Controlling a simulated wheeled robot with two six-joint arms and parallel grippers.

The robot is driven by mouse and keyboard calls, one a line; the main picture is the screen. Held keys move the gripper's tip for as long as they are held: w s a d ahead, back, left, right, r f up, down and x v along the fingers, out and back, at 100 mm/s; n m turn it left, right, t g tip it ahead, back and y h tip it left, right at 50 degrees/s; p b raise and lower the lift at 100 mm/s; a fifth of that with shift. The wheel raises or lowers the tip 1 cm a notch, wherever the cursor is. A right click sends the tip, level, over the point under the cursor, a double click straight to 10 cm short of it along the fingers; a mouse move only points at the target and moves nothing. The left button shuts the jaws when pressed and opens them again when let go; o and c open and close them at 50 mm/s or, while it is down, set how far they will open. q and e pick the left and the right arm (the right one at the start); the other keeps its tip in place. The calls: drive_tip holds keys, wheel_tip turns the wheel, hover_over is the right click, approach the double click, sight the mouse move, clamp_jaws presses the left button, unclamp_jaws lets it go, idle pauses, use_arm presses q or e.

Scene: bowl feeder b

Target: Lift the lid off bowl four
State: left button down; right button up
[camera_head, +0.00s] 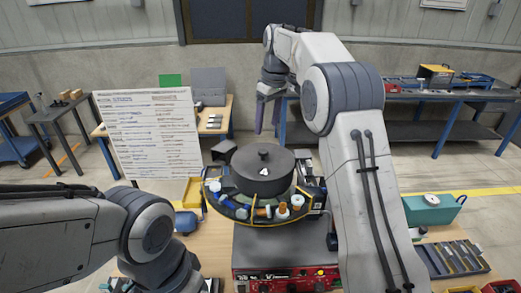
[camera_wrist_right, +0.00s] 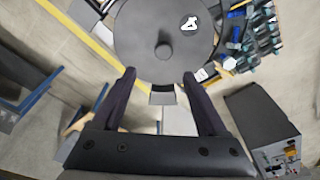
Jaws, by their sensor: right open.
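The dark round lid (camera_head: 264,172) sits on bowl four, with a white "4" on its side and a small knob (camera_head: 263,153) on top. My right gripper (camera_head: 268,128) is open and empty, above and behind the lid in the head view, apart from it. In the right wrist view the lid (camera_wrist_right: 150,22) is at the top and its knob (camera_wrist_right: 163,50) lies just beyond my two spread fingertips (camera_wrist_right: 159,74). The lid hides the inside of the bowl. My left arm enters at the lower left; its gripper is out of view.
A round tray (camera_head: 240,212) with bottles and small parts rings the lid. It stands on a grey machine with a red control panel (camera_head: 287,280). A white text board (camera_head: 150,135) stands at the left. A teal box (camera_head: 432,209) is at the right.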

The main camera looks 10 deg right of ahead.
hover_over(263, 151)
drive_tip(key=d, duration=0.1)
wheel_tip(263, 151, down, 4)
drive_tip(key=shift+d+f+p, duration=0.1)
drive_tip(key=shift+p, duration=0.25)
drive_tip(key=f+p, duration=0.1)
drive_tip(key=f, duration=0.1)
drive_tip(key=a+f+p, duration=0.1)
drive_tip(key=f+p, duration=0.1)
drive_tip(key=shift+f, duration=0.6)
drive_tip(key=shift+r, duration=0.1)
clamp_jaws()
